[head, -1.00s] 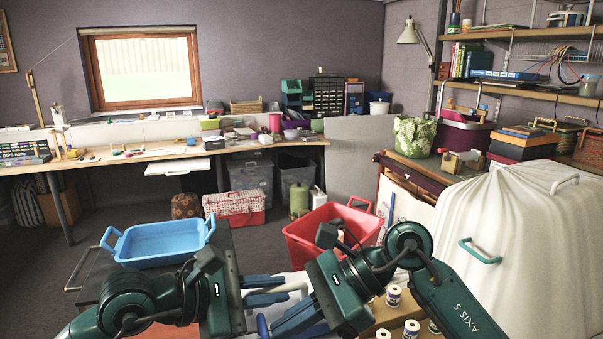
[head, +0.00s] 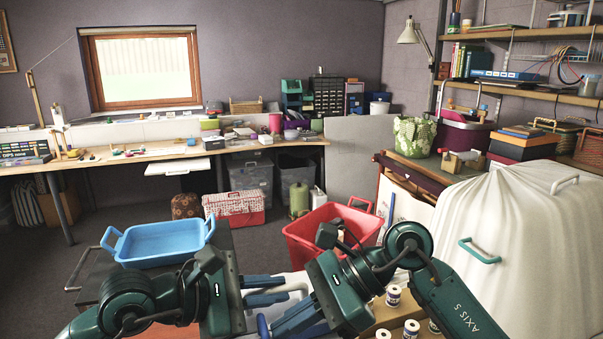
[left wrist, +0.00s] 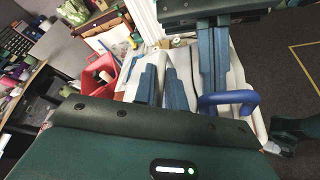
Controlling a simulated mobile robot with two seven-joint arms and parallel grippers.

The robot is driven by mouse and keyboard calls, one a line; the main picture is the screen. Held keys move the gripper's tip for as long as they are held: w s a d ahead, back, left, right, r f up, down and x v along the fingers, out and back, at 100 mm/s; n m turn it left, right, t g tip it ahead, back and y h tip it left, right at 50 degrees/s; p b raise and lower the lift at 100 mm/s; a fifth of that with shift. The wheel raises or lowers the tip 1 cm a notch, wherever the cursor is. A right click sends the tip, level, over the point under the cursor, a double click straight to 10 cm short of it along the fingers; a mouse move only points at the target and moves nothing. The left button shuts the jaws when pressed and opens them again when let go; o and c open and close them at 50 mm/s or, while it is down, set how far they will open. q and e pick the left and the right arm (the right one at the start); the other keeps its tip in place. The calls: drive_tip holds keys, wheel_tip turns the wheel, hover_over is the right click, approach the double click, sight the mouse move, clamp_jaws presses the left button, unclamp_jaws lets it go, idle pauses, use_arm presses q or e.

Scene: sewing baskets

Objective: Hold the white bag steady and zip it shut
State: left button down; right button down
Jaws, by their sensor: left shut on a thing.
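The white bag (head: 298,284) shows only in part at the bottom middle of the head view, behind and between my grippers. It also shows in the left wrist view (left wrist: 238,75), with a blue loop handle (left wrist: 228,99) on it. My left gripper (head: 266,290) is shut on the white bag, with pale material between its blue fingers (left wrist: 163,88). My right gripper (head: 298,319) is at the bag just to the right and nearer. Its fingers point down at the bag close together, and whether they hold anything is hidden. The zip cannot be made out.
A red basket (head: 300,236) stands just behind the bag. A blue tray (head: 160,244) sits to the left on a dark surface. A white-draped bulk (head: 520,260) fills the right side.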

use_arm(q)
drive_tip(key=shift+f, duration=0.1)
use_arm(e)
drive_tip(key=shift+s+a, duration=0.2)
drive_tip(key=shift+a, duration=0.35)
drive_tip(key=shift+s+a, duration=0.15)
drive_tip(key=shift+a, duration=0.4)
use_arm(q)
drive_tip(key=shift+d, duration=0.1)
use_arm(e)
drive_tip(key=shift+d, duration=0.1)
drive_tip(key=shift+w+d, duration=0.3)
drive_tip(key=shift+d, duration=0.7)
drive_tip(key=shift+w+d, duration=0.3)
drive_tip(key=shift+d, duration=0.65)
drive_tip(key=v, duration=1.8)
drive_tip(key=shift+d+r, duration=0.25)
drive_tip(key=shift+r, duration=0.1)
